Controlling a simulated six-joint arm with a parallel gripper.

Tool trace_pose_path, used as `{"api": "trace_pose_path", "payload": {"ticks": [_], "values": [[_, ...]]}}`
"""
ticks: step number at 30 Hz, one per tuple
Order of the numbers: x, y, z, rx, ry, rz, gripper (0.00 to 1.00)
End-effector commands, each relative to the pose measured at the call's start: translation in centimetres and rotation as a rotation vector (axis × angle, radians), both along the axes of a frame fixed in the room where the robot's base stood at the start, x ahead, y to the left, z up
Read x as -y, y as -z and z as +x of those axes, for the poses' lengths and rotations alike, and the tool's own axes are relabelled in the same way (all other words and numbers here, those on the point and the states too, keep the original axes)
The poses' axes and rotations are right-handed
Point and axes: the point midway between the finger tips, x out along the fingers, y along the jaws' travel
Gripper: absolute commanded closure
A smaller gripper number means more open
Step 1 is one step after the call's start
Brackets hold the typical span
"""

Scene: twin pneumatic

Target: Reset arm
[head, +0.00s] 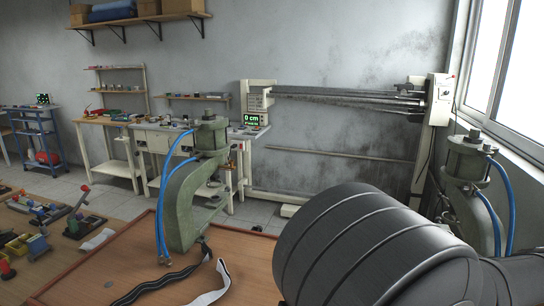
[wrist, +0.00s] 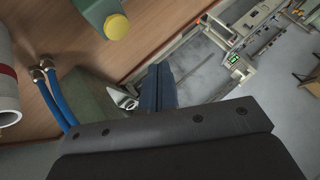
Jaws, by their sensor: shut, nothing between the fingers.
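My gripper (wrist: 158,88) shows in the wrist view with its dark fingers shut together and nothing between them. In the head view my dark ribbed arm fills the lower right, and the fingers are not visible there. A green pneumatic press (head: 180,205) with blue hoses stands upright on the wooden table (head: 118,252). A second green press (head: 462,160) with blue hoses stands at the right, partly hidden by my arm. Contact cannot be told.
A black strap (head: 160,285) and a white strap (head: 210,296) lie near the table's front. A yellow knob (wrist: 117,27) shows above the fingers in the wrist view. Small coloured parts (head: 82,222) lie on the left. A rail frame (head: 345,93) stands along the back wall.

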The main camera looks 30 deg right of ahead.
Motion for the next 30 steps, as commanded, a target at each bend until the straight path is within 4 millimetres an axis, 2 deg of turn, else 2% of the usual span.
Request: {"api": "trace_pose_path", "payload": {"ticks": [5,17,27,28,30], "values": [[0.0,-3.7,0.0,0.000,0.000,-0.002,1.00],[-3.1,-6.1,-1.8,-0.291,-0.037,-0.107,1.00],[-5.1,-9.1,-4.2,-0.525,-0.046,-0.217,1.00],[-5.2,-9.2,-4.3,-0.541,-0.046,-0.224,1.00],[-4.8,-7.5,-3.9,-0.534,-0.048,-0.215,1.00]]}}
